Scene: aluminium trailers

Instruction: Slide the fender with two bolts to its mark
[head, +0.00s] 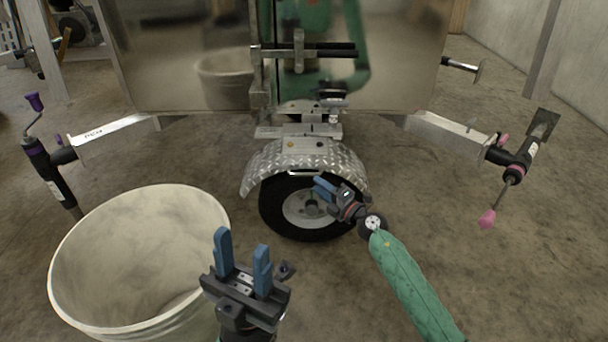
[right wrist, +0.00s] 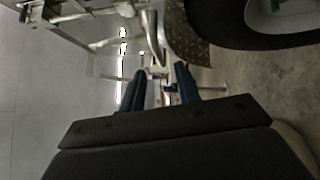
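The fender (head: 310,158) is a curved, bright diamond-plate sheet arched over the trailer wheel (head: 307,208). Two small yellowish spots on its upper face could be the bolts; they are too small to be sure. I cannot make out the mark. My right gripper (head: 325,188) is in front of the wheel, just below the fender's front edge. In the right wrist view its blue fingers (right wrist: 163,88) stand apart with nothing clearly held, and the fender (right wrist: 183,42) and dark tire (right wrist: 245,25) are beyond. My left gripper (head: 243,257) is open and empty, low in front of the wheel.
A large pale bucket (head: 140,255) stands at the left, close to my left gripper. The trailer's shiny box (head: 400,60) rises behind the fender. Jacks stick out at the left (head: 45,165) and right (head: 515,160). The concrete floor at the right is clear.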

